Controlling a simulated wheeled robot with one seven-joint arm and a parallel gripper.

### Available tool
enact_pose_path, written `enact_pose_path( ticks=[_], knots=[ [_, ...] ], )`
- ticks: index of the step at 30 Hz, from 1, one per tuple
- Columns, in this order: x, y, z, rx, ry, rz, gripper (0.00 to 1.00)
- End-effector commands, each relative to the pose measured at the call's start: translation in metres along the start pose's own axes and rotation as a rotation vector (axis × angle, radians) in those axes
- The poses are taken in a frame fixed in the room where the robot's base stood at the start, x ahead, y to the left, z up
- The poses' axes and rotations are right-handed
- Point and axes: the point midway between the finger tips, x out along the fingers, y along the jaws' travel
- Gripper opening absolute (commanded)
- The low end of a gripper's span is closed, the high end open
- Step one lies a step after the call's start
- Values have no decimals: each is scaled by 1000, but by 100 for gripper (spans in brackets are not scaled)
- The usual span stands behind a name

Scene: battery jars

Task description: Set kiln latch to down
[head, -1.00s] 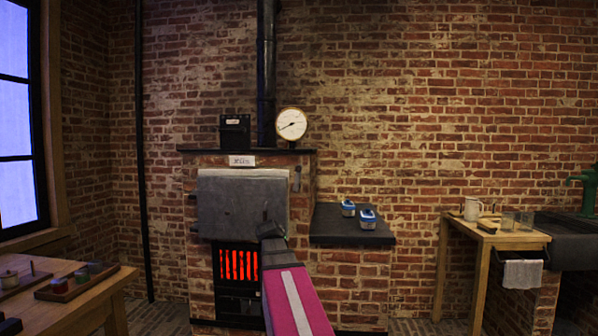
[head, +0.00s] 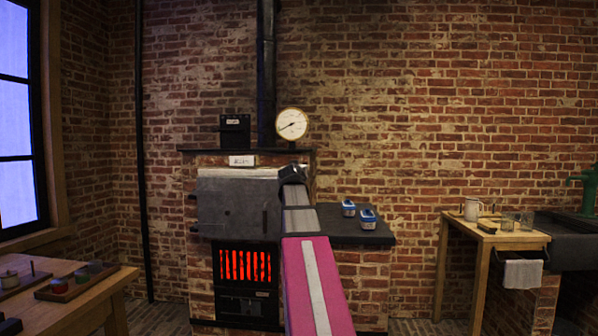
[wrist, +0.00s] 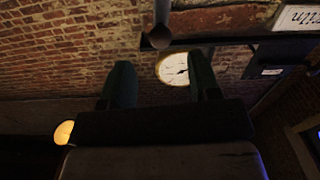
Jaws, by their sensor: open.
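The brick kiln (head: 200,262) stands ahead with a grey door (head: 232,208) above a glowing grate. My gripper (head: 291,174) is raised at the upper right of the door, covering the spot where the latch sits in the head view. In the wrist view my gripper (wrist: 160,62) is open and empty, its two dark fingers apart. A dark rod with a rounded end, which looks like the kiln latch (wrist: 158,36), shows just beyond and between the fingertips. In this upside-down view it points up in the room. No contact is visible.
A round gauge (head: 292,123) and a black box (head: 235,131) stand on the shelf above. Two blue-and-white jars (head: 367,219) sit on the dark ledge to the right. A wooden table (head: 110,282) is at left, and a washstand (head: 500,238) at right.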

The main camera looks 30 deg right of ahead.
Motion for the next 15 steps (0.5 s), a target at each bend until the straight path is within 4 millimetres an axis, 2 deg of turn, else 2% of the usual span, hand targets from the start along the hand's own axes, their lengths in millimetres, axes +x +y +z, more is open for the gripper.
enact_pose_path(
  ticks=[9, 15],
  knots=[
    [59, -1, -1, 0, -2, 0, 56],
    [84, 0, 0, 0, -2, 0, 56]
  ],
)
